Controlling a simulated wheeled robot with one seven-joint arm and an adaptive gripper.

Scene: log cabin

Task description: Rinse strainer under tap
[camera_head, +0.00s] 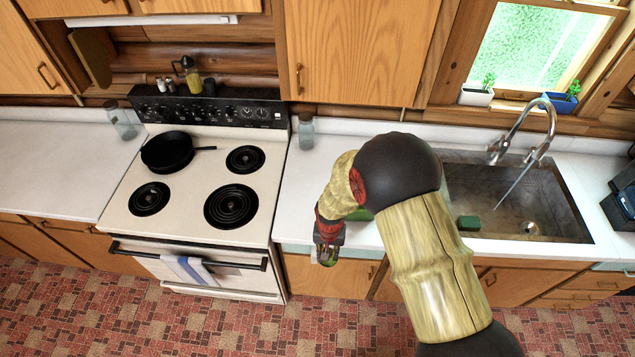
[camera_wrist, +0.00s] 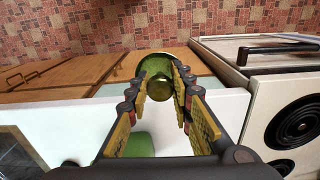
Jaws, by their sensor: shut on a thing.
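My gripper (camera_head: 328,245) is in front of the counter's front edge, left of the sink. It is shut on a green, rounded, see-through thing (camera_wrist: 180,68), seen between the fingers in the wrist view; I cannot tell for certain that it is the strainer. It shows small below the gripper in the head view (camera_head: 327,262). The tap (camera_head: 547,110) arches over the sink (camera_head: 560,215) at the right. A thin pale line, looking like running water, drops from its spout. My gripper is well away from the tap.
Another green thing (camera_wrist: 140,145) lies on the counter (camera_wrist: 190,120), mostly behind my arm in the head view. A green block (camera_head: 468,222) sits at the sink's front left. The stove (camera_head: 190,200) with a black pan (camera_head: 167,152) stands left. A glass jar (camera_head: 306,132) stands at the counter's back.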

